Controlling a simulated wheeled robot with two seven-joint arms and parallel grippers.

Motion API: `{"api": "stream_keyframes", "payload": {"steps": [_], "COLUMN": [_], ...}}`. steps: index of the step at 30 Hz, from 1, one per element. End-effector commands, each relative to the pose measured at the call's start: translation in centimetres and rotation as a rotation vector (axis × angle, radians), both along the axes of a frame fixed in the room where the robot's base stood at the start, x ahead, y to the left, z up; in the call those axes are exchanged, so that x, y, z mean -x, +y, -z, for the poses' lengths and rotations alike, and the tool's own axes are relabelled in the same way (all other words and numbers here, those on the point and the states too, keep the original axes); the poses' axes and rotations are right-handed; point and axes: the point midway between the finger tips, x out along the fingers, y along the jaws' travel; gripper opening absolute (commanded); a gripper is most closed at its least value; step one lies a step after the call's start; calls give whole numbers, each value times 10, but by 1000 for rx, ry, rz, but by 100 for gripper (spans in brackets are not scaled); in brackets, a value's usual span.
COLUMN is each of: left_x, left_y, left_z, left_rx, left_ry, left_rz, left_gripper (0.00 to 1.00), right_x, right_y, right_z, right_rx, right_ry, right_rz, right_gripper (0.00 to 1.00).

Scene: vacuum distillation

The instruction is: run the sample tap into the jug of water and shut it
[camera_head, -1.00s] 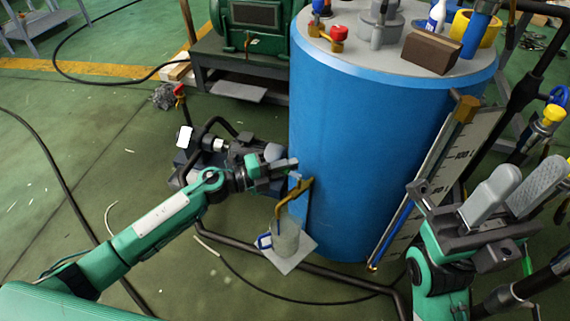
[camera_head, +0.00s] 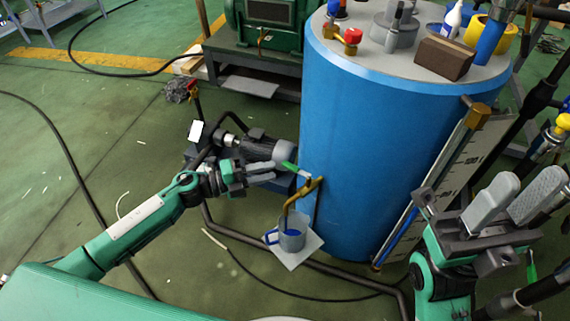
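The brass sample tap (camera_head: 304,191) sticks out of the blue tank (camera_head: 370,130), and its spout bends down over the jug. Its green lever (camera_head: 289,167) shows just beyond my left fingertips. The clear jug (camera_head: 293,237) with a blue handle (camera_head: 270,237) stands upright under the spout on a pale square plate (camera_head: 312,243). Something dark blue shows inside the jug; I cannot tell its level. My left gripper (camera_head: 272,171) is left of the lever, with a narrow gap between its fingers and nothing seen between them. My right gripper (camera_head: 524,186) is open and empty at the right.
A sight-gauge board (camera_head: 440,180) leans along the tank's right side. A dark motor and pump (camera_head: 255,148) stand behind my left gripper. A brown block (camera_head: 444,58) and small fittings crowd the tank top. Dark pipes run along the floor around the tank. Open floor lies at the left.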

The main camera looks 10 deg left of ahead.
Motion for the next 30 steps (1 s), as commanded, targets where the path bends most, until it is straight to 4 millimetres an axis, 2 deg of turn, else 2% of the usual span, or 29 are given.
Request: {"api": "stream_keyframes", "payload": {"steps": [3,9,22,26,29,30], "left_x": [11,22,24,34,54,66], "left_y": [21,40,45,27,-6,-21], "left_z": [0,0,0,-13,-46,-65], "left_rx": [-2,0,2,72,227,313], "left_ry": [3,2,0,7,21,28], "left_rz": [-2,0,1,23,72,100], "left_gripper": [32,32,32,32,32,32], "right_x": [-1,0,-1,-2,-2,-1], "right_y": [0,0,0,0,0,0], "right_z": [0,2,6,4,2,1], "right_rx": [3,7,12,11,8,5], "right_ry": [18,25,38,38,34,34], "right_rz": [1,0,-1,0,1,1], "right_gripper": [36,36,36,36,36,36]}}
